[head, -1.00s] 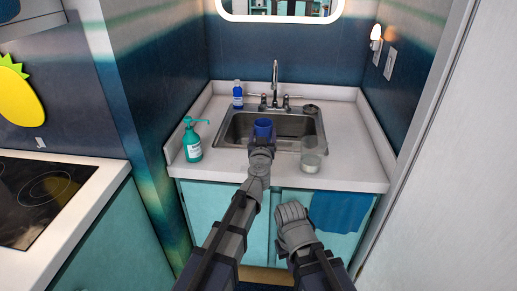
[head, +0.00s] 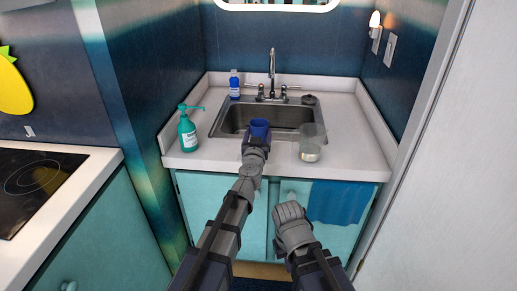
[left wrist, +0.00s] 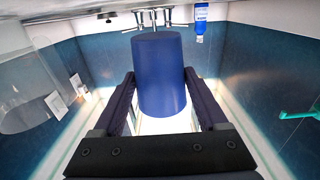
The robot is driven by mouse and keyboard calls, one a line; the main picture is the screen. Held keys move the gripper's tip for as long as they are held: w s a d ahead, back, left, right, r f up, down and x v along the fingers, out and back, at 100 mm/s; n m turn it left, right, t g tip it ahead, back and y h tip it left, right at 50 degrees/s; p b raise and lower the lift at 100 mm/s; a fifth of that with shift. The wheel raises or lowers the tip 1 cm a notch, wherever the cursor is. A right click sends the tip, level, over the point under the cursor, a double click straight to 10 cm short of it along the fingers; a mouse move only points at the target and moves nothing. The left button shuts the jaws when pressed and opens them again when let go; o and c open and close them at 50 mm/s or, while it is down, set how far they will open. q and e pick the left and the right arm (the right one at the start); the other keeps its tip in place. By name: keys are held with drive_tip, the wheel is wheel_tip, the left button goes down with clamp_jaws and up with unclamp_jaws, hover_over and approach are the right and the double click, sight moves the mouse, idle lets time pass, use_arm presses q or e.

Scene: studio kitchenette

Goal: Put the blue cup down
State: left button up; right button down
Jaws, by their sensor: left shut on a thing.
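The blue cup (head: 260,128) is at the front edge of the sink in the head view. My left gripper (head: 257,143) is shut on it. In the left wrist view the blue cup (left wrist: 158,75) fills the space between the two dark fingers of my left gripper (left wrist: 160,110). The gripper hides part of the cup in the head view, and I cannot tell whether the cup's base touches anything. My right gripper (head: 290,212) is lower, in front of the cabinet doors, and its fingers cannot be made out.
The steel sink (head: 230,122) and faucet (head: 271,70) are behind the cup. A green pump bottle (head: 188,135) stands left, a clear glass (head: 311,145) right, and a small blue bottle (head: 234,86) behind. The white counter (head: 215,160) has bare room left of the gripper. A blue towel (head: 338,202) hangs below.

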use_arm(q)
wheel_tip(320, 180, down, 4)
drive_tip(key=b, duration=0.3)
drive_tip(key=shift+r+b, duration=0.25)
drive_tip(key=shift+b, duration=0.1)
drive_tip(key=shift+f, duration=0.15)
drive_tip(key=shift+f, duration=0.15)
drive_tip(key=o, duration=1.4)
